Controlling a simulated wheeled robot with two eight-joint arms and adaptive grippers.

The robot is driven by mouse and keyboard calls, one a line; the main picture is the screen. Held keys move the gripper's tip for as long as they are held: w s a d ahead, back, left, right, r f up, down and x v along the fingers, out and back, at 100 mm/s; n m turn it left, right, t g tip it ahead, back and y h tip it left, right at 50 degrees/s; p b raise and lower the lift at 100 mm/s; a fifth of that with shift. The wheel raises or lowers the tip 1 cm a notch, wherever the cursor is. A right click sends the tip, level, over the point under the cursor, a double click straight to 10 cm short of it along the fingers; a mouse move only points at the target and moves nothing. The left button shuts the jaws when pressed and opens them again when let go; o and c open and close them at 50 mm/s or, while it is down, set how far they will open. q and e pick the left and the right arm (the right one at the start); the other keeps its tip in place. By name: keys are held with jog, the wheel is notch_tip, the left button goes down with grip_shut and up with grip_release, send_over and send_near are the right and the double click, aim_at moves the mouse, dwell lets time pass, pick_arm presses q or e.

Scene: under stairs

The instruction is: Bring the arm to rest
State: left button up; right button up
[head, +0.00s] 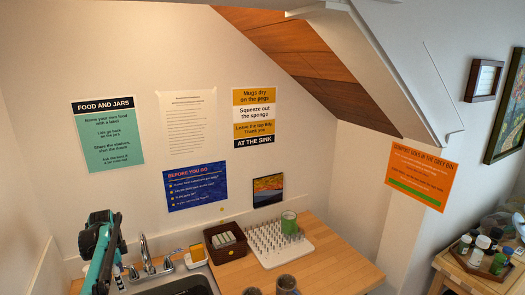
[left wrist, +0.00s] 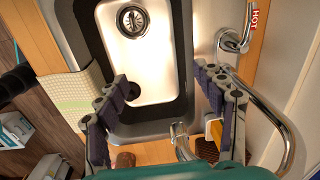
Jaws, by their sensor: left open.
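My left arm (head: 101,245), teal and black, rises at the lower left of the head view, beside the sink's tap. In the left wrist view my left gripper (left wrist: 166,88) is open, with its two dark fingers spread wide and nothing between them. It hangs above the steel sink (left wrist: 160,50), whose drain shows near the top. My right arm and gripper do not show in either view.
The chrome tap (head: 147,255) stands close to my left arm. A brown caddy (head: 226,243) and a white peg rack (head: 277,242) with a green mug (head: 289,223) stand on the wooden counter (head: 340,265). A checked cloth (left wrist: 75,97) hangs over the sink edge.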

pick_arm(q)
jog(key=s+d+r+n+t+b, duration=0.1)
jog(key=s+d+r+n+b, duration=0.1)
jog(key=s+d, duration=0.35)
jog(key=s+d+r+n+t+b, duration=0.1)
jog(key=s+d+r+n+b, duration=0.15)
jog(key=d, duration=0.55)
jog(key=s+d+r+n+t+b, duration=0.1)
jog(key=s+d+r+b, duration=0.15)
jog(key=d, duration=0.45)
jog(key=s+d+f+n+t+b, duration=0.1)
jog(key=s+d+f+n+b, duration=0.2)
jog(key=s+d+f, duration=0.3)
jog(key=s+d+f+n+t+b, duration=0.2)
jog(key=s+d+f, duration=0.5)
jog(key=s, duration=0.7)
jog(key=shift+d+f+n+b, duration=0.25)
jog(key=shift+d+n+b, duration=0.15)
jog(key=shift+b, duration=0.7)
jog(key=shift+s, duration=0.1)
